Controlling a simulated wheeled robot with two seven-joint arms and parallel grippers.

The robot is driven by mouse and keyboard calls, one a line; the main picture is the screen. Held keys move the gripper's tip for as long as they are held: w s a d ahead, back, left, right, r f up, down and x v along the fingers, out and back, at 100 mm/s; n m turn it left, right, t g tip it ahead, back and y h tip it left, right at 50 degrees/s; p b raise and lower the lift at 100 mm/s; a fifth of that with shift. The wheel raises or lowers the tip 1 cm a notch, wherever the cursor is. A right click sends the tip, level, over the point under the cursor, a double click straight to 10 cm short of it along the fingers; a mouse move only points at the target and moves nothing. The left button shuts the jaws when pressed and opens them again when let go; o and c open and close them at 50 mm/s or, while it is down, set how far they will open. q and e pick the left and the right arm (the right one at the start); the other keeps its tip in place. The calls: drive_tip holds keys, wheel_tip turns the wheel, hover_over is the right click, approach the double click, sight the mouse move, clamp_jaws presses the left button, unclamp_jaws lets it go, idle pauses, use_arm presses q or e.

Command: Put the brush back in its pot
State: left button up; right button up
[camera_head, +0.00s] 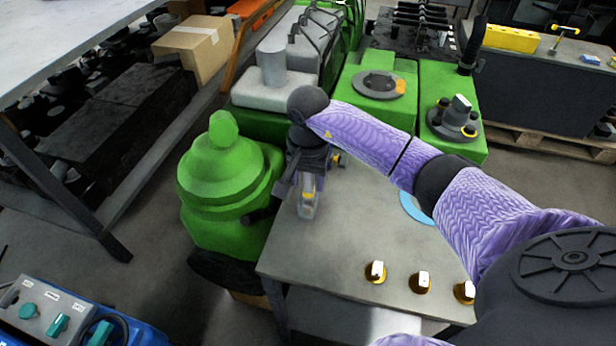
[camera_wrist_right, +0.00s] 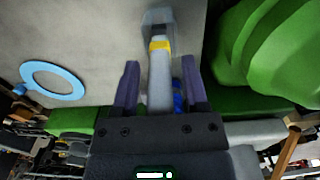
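My right gripper (camera_head: 308,180) points down over the left end of the grey table (camera_head: 350,230). In the wrist view its two fingers (camera_wrist_right: 160,78) stand apart on either side of a pale grey handle-like shape, with a gap on both sides. I take this as the brush (camera_wrist_right: 159,82); it has a yellow band. A grey, angular end (camera_wrist_right: 157,17) lies beyond the band, and I cannot tell whether it is the pot or part of the brush. In the head view the grey piece (camera_head: 307,209) shows below the gripper, partly hidden. My left gripper is not in view.
A green rounded machine (camera_head: 225,180) stands close left of the gripper. A light-blue ring (camera_head: 416,207) lies on the table, partly behind my right arm. Several brass-and-white pieces (camera_head: 376,271) line the front edge. Green engine parts (camera_head: 380,85) stand behind.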

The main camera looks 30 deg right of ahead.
drive_tip(key=shift+r, duration=0.35)
wheel_tip(320, 180, up, 11)
drive_tip(key=p, duration=0.3)
drive_tip(key=shift+r+p, duration=0.15)
drive_tip(key=shift+p, duration=0.2)
drive_tip(key=shift+r, duration=0.2)
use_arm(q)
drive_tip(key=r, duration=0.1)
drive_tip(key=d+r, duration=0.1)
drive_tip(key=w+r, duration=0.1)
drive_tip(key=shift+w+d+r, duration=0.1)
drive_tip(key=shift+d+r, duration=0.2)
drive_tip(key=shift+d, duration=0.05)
